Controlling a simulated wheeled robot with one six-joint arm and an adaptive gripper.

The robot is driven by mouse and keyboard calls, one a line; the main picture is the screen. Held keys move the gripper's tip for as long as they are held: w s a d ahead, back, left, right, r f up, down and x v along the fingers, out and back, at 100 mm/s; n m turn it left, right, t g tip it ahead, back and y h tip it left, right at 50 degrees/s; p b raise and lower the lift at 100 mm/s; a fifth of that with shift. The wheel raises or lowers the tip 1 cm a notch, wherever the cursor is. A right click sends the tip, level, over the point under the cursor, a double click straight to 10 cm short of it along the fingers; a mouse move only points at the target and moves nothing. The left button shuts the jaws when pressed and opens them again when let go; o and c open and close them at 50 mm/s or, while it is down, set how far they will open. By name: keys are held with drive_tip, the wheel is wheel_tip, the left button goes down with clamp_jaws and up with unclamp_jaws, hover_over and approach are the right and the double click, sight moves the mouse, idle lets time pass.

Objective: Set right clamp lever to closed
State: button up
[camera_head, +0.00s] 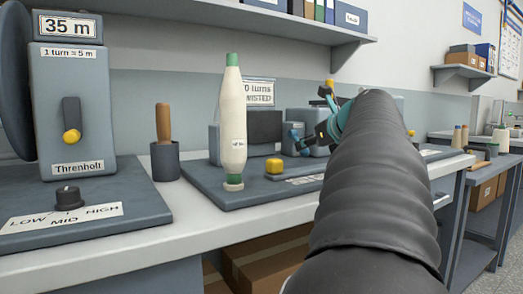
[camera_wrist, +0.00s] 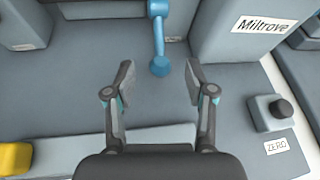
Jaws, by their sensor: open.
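A blue lever with round ends (camera_wrist: 159,32) stands at the top middle of the wrist view. Its near knob lies at the opening between my fingertips, with a gap on both sides. My gripper (camera_wrist: 158,76) is open and empty, its two fingers spread wide. In the head view, my gripper (camera_head: 322,128) is partly hidden behind my arm, next to a blue piece (camera_head: 294,135) that looks like the same lever. I cannot tell from these views which clamp side it belongs to.
A yellow block (camera_head: 274,166) sits on the grey base plate (camera_head: 215,190). A white bobbin with green ends (camera_head: 233,115) stands upright at its left. In the wrist view, a grey housing labelled Miltrove (camera_wrist: 240,35) and a dark knob by a ZERO label (camera_wrist: 283,108) are at right.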

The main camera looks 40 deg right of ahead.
drive_tip(key=x, duration=0.5)
drive_tip(key=shift+w+f, duration=0.1)
drive_tip(key=shift+w, duration=0.2)
clamp_jaws()
